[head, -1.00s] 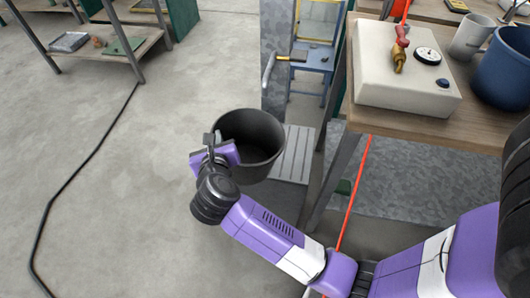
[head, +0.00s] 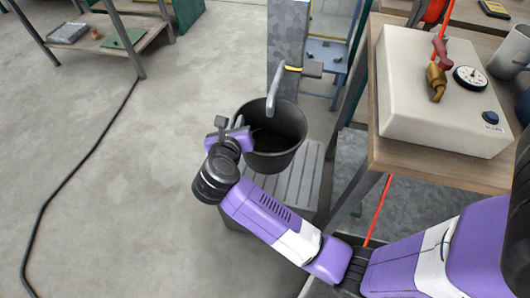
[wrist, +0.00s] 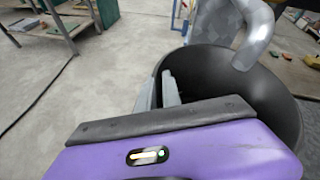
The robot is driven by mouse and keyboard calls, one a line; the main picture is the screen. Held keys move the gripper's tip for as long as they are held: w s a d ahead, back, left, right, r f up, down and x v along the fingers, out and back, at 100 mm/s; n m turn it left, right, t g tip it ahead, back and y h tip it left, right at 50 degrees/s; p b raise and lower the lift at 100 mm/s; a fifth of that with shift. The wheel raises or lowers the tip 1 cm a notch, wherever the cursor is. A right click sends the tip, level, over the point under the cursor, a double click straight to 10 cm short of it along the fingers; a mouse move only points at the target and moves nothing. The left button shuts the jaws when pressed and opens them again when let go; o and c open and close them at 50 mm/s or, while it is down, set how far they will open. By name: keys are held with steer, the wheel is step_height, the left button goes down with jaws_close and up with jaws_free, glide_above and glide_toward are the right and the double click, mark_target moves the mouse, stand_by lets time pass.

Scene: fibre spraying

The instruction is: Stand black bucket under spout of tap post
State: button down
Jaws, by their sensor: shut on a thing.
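The black bucket (head: 273,157) is upright at the tap post (head: 287,40), above or on a grey slatted stand (head: 290,190); I cannot tell whether it touches the slats. The post's bent grey spout (head: 272,90) comes down over the bucket's mouth near its back rim in the head view. My gripper (head: 235,138) is shut on the bucket's left rim. In the wrist view, the bucket (wrist: 285,110) fills the right side, the spout (wrist: 252,45) hangs over its opening, and a finger of my gripper (wrist: 165,92) shows at the rim.
A wooden bench (head: 390,150) with a cream box (head: 440,100) and brass valve stands close on the right. A red hose (head: 378,210) hangs below it. A black cable (head: 75,170) lies on the floor at left, where the concrete is mostly clear.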

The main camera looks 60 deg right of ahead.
step_height(320, 180, down, 10)
steer(key=b, duration=0.2)
steer(key=shift+r, duration=0.15)
steer(key=c, duration=1.5)
jaws_free()
steer(key=p+v, duration=0.1)
steer(key=v, duration=1.1)
steer(key=shift+s+d, duration=0.1)
